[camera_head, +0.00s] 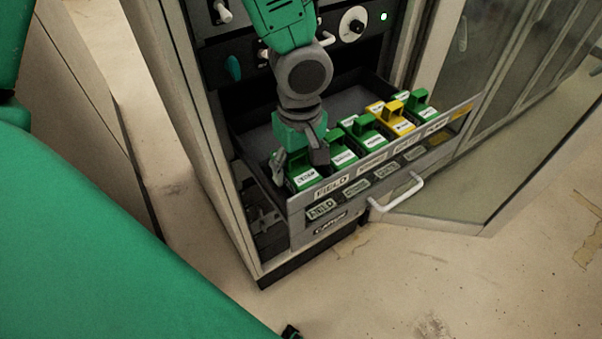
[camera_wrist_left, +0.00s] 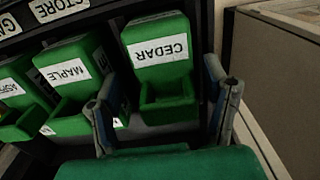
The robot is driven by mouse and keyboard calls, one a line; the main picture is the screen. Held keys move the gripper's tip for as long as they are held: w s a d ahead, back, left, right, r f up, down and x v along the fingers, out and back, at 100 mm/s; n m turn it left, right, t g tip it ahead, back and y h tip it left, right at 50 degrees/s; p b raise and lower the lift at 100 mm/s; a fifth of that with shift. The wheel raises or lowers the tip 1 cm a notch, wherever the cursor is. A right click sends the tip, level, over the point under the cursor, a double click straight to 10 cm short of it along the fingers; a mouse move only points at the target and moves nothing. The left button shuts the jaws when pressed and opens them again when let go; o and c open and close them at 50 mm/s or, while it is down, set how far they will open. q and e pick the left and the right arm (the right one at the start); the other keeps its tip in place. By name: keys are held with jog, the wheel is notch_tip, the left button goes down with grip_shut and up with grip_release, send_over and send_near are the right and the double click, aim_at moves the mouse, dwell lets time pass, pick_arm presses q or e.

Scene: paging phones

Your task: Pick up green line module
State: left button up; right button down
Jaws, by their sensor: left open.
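Several green line modules sit in a row in the open drawer (camera_head: 245,140). The leftmost one (camera_head: 305,181) is below my left gripper (camera_head: 299,168). In the left wrist view this green module (camera_wrist_left: 163,55) has a white label reading CEDAR, upside down. My left gripper (camera_wrist_left: 164,118) is open, with one finger on each side of the CEDAR module's near end; I cannot tell whether they touch it. A green module labelled MAPLE (camera_wrist_left: 75,85) is beside it. More green modules (camera_head: 342,150) and one yellow module (camera_head: 399,120) stand to the right. My right gripper is not in view.
The drawer's front carries name plates, one reading FIELD (camera_head: 331,187), and a white handle (camera_head: 398,196). The cabinet side post (camera_head: 190,120) is close left of the gripper. The floor in front is clear.

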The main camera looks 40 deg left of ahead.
pick_arm(q)
jog(key=shift+a, duration=0.4)
jog(key=shift+c, duration=1.3)
jog(key=shift+a+f, duration=0.1)
jog(key=shift+a, duration=0.25)
jog(key=c, duration=1.2)
jog(key=shift+d, duration=0.1)
jog(key=shift+c, duration=0.2)
